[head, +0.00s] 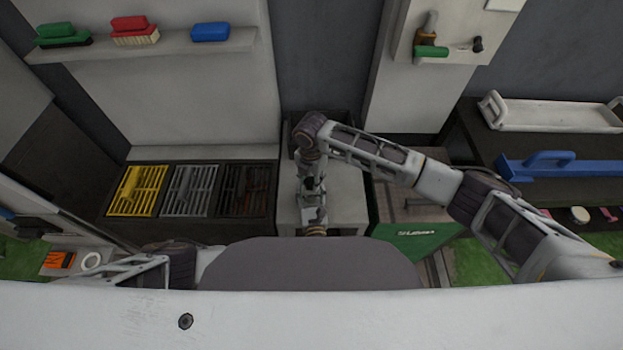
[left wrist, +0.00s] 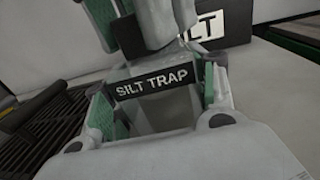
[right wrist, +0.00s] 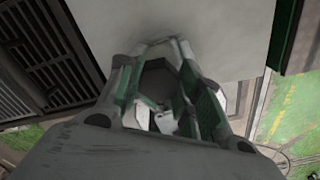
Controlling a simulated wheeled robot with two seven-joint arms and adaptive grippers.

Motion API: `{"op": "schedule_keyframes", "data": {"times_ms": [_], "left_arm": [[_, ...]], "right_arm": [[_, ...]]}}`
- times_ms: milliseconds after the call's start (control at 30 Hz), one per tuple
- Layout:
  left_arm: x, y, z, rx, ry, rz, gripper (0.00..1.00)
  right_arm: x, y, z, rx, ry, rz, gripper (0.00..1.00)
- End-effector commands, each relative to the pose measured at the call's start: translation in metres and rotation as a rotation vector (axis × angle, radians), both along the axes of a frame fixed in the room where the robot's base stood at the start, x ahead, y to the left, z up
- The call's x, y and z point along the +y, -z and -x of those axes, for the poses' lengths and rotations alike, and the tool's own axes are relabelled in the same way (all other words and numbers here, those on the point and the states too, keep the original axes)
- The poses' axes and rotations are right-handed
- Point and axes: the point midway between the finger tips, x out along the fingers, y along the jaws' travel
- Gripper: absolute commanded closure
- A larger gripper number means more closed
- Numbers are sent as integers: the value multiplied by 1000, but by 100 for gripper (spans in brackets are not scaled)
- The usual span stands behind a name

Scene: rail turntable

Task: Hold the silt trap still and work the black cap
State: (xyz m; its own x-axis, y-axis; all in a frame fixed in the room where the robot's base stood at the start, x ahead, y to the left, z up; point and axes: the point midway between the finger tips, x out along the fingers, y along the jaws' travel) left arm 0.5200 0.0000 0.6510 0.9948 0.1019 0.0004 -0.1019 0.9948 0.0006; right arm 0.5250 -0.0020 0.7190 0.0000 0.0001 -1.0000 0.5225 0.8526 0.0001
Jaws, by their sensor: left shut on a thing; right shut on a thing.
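The silt trap (left wrist: 155,82), a grey body with a black label reading SILT TRAP, sits between the green-padded fingers of my left gripper (left wrist: 152,78), which is shut on it. In the head view that gripper is mostly hidden behind my own body. My right gripper (head: 313,194) points down over the light grey stand, above the trap. In the right wrist view my right gripper (right wrist: 158,55) is shut around a dark grey piece (right wrist: 158,78), seemingly the black cap. Its edges are mostly hidden by the fingers, so its seating and turn cannot be told.
Yellow, grey and dark grates (head: 188,191) lie left of the light stand (head: 345,190). A green box (head: 405,235) is close on its right. A black sign (left wrist: 224,27) stands behind the trap. A dark bench at right holds a white tray (head: 550,114) and blue tool (head: 560,168).

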Motion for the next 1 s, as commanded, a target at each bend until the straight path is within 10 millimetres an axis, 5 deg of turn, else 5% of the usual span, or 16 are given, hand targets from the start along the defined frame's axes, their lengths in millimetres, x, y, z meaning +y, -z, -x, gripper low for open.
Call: {"op": "schedule_keyframes", "data": {"times_ms": [1000], "left_arm": [[-1, 0, 0, -1, 1, 1, 86]], "right_arm": [[1, 1, -1, 0, -308, 1, 90]]}}
